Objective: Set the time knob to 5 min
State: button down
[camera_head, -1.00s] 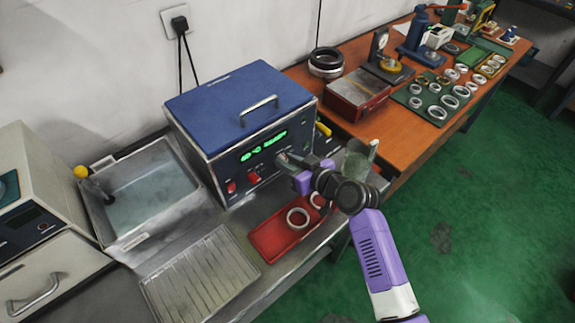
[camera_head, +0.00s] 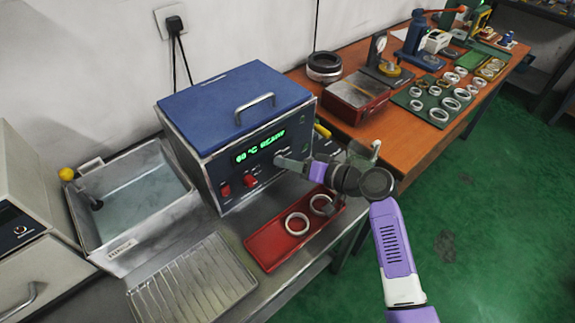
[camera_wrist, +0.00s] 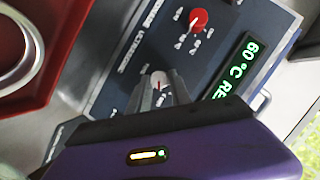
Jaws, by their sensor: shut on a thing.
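The blue-topped heater box (camera_head: 235,95) faces me with its dark control panel (camera_wrist: 140,45). Its green display (camera_head: 259,146) reads 60 °C and a word like READY. Dial labels around the knob are partly covered and too small to read. Red knobs (camera_head: 250,181) (camera_head: 226,191) are to the left of the gripper in the camera_head view.
A red tray (camera_head: 262,251) with metal rings (camera_head: 297,224) lies below the panel, close under my arm. A wire rack (camera_head: 190,285) and a water basin (camera_head: 120,240) are to the left. A glass beaker stands just behind my wrist, partly hidden.

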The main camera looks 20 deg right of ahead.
jog(key=shift+f, duration=0.1)
dwell(0.4)
jog(key=c, duration=1.2)
grip_release()
jog(key=shift+b+v, duration=0.4)
jog(key=shift+v, duration=3.55)
